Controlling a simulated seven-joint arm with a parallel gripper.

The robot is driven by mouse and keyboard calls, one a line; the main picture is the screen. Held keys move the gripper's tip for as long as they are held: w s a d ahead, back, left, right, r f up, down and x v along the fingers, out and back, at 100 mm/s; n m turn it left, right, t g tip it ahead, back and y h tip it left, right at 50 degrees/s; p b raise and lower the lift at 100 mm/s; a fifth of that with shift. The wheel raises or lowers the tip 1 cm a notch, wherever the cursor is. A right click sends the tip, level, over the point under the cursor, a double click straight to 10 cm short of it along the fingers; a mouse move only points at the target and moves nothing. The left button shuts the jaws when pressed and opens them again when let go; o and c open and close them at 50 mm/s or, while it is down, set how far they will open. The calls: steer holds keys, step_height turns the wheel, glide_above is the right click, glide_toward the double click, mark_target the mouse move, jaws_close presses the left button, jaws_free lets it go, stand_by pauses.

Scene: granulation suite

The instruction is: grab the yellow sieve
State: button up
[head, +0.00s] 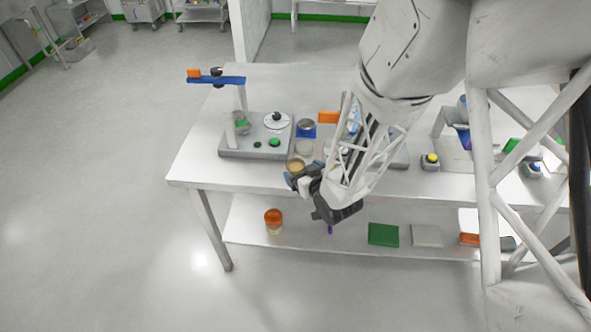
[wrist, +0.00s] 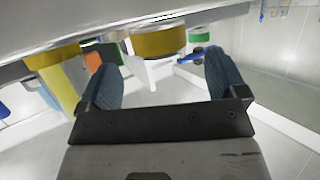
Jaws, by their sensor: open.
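The yellow sieve (head: 296,163) is a small round pan near the front edge of the white table (head: 215,165). In the wrist view, a yellow round band (wrist: 158,42), which looks like this sieve, shows ahead of and between the fingertips. My gripper (head: 301,179) is at the table's front edge, just in front of the sieve. Its two blue-padded fingers (wrist: 160,75) are apart with nothing between them. A gap seems to remain between fingertips and sieve. My gripper and arm hide part of the table to the right.
A grey scale-like device (head: 240,152) stands left of the sieve, and a grey round pan (head: 304,147) sits behind it.

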mark_target(292, 162)
steer(key=shift+w+a, duration=0.1)
stand_by(0.3)
steer(key=shift+x, duration=2.5)
steer(key=c, duration=1)
steer(key=shift+r, duration=0.15)
